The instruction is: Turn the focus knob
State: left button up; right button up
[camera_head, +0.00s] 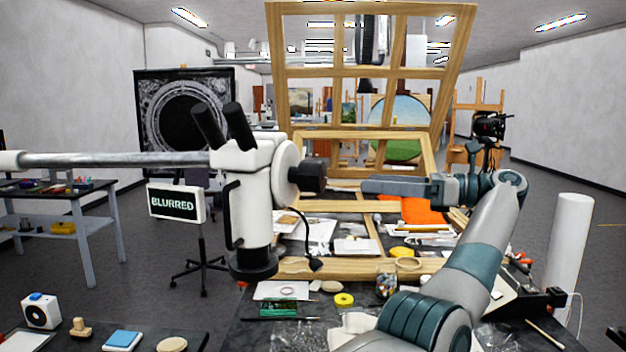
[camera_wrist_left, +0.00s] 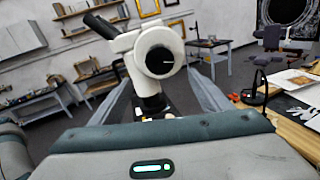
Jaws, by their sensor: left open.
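The white microscope (camera_head: 260,190) stands on an arm over the table, with black eyepieces at the top. Its black focus knob (camera_head: 312,176) sticks out to the right. In the left wrist view the round knob (camera_wrist_left: 160,61) faces the camera, with a white line on it. A small screen (camera_head: 173,204) left of the microscope reads "BLURRED". My left gripper (camera_head: 368,186) is open and points left at the knob, slightly lower than it in the picture. A gap shows between the fingertips and the knob. My right gripper is not in view.
A wooden frame (camera_head: 290,62) stands behind the microscope. The worktable below holds papers, a yellow tape roll (camera_head: 344,299), a jar (camera_head: 386,284) and a green board (camera_head: 278,308). A thin black cable hangs beside the microscope body.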

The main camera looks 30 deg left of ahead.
aim_at(323, 179)
pick_arm(q)
jog(key=p+x, duration=0.5)
jog(key=x, duration=0.8)
jog(key=shift+s+a+r, duration=0.1)
jog(key=shift+s+a, duration=0.2)
jog(key=shift+a, duration=0.45)
jog(key=c, duration=1.1)
